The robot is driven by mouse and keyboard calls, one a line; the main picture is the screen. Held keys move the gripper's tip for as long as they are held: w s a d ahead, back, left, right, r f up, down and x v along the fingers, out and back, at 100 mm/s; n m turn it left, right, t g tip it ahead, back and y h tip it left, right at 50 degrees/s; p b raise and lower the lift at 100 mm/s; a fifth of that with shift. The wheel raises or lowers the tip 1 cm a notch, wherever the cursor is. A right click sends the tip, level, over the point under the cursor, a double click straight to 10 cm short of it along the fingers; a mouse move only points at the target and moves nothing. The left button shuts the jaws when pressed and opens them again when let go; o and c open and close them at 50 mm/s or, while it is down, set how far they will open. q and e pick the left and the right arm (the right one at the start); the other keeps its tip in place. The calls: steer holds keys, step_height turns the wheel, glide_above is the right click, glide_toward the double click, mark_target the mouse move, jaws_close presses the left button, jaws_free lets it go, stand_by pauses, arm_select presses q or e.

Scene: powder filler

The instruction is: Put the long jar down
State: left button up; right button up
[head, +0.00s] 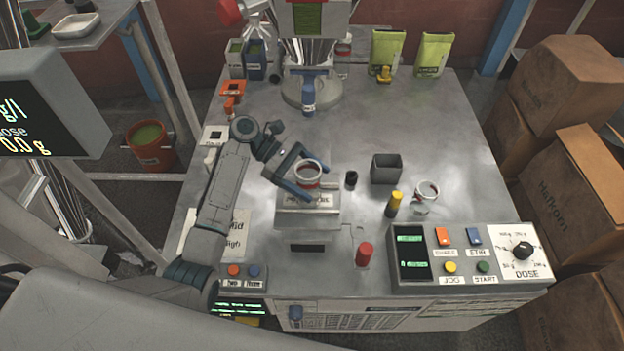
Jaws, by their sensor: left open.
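A round, open jar (309,170) with a white rim, a red band and dark reddish contents is at the small scale (307,205) in the middle of the table. My left gripper (311,181) is open, its blue fingers on either side of this jar. I cannot tell whether the fingers touch it, and its lower part is partly hidden. A second similar jar (427,189) stands to the right. I cannot tell from this view which jar is the long one. My right gripper does not show.
A grey square bin (386,168), a small black cup (351,179), a yellow-capped item (395,204) and a red-capped item (364,254) stand right of the scale. The control panel (470,255) fills the front right. The filler's base (311,92) is behind; bare table (445,125) lies back right.

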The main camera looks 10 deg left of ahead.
arm_select(q)
steer(key=b+v, duration=0.1)
steer(key=v, duration=1)
steer(key=shift+a, duration=0.25)
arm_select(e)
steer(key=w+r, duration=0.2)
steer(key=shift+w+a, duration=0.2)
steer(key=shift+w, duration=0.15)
arm_select(q)
steer(key=shift+w, duration=0.1)
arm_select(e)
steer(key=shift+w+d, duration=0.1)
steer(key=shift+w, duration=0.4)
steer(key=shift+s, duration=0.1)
